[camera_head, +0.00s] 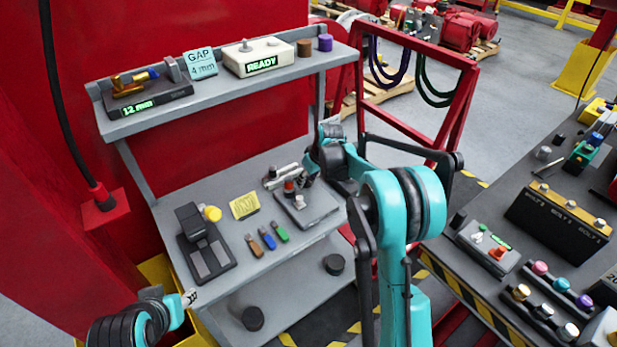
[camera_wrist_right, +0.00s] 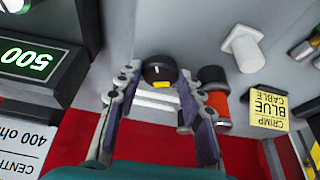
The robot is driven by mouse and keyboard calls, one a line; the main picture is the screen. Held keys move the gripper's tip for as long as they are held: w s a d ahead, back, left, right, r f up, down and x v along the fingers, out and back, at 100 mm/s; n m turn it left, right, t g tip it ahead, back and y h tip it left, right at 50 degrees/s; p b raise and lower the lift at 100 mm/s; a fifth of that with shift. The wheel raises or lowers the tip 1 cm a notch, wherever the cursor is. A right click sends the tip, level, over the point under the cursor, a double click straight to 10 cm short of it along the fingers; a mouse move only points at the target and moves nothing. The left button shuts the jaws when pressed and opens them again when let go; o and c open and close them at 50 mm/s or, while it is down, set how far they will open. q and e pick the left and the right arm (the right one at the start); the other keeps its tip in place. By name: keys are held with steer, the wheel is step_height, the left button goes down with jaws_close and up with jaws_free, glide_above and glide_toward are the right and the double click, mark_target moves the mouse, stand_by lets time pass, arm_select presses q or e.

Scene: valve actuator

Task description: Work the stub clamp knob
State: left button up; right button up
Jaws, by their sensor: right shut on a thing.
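A round black knob (camera_wrist_right: 158,72) with a yellow mark sits between the fingertips of my right gripper (camera_wrist_right: 160,85) in the right wrist view. I take it as the stub clamp knob. The fingers are closed in on its two sides. An orange-red cylinder with black ends (camera_wrist_right: 215,96) stands close beside the right-hand finger. In the head view my right gripper (camera_head: 308,168) is over the back right of the bench, by a grey plate (camera_head: 318,212) with small fittings; the knob cannot be made out there. My left gripper (camera_head: 189,298) is at the bench's front left corner, its fingers too small to judge.
A shelf (camera_head: 230,88) hangs above.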

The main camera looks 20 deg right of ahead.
steer(key=m, duration=0.2)
steer(key=m+h, duration=0.2)
steer(key=m, duration=0.1)
steer(key=shift+a+m+p, duration=0.25)
steer(key=shift+m+p, duration=0.05)
steer(key=shift+p, duration=0.05)
steer(key=m+h, duration=0.1)
steer(key=m, duration=0.1)
steer(key=m+h, duration=0.1)
steer(key=m, duration=0.2)
steer(key=shift+a+g+p, duration=0.2)
steer(key=shift+g+p, duration=0.1)
steer(key=shift+p, duration=0.05)
steer(key=m, duration=0.3)
steer(key=m+g+h+p, duration=0.1)
steer(key=m, duration=0.1)
steer(key=shift+w+a+m+h, duration=0.2)
steer(key=shift+m+h, duration=0.1)
steer(key=shift+m, duration=0.1)
steer(key=shift+w+m+g+h+p, duration=0.15)
steer(key=shift+m+g, duration=0.35)
steer(key=shift+m, duration=0.6)
steer(key=shift+m+g+h+p, duration=0.2)
steer(key=shift+m+g, duration=0.3)
steer(key=shift+m, duration=0.6)
steer(key=o, duration=1.2)
steer(key=shift+c, duration=0.2)
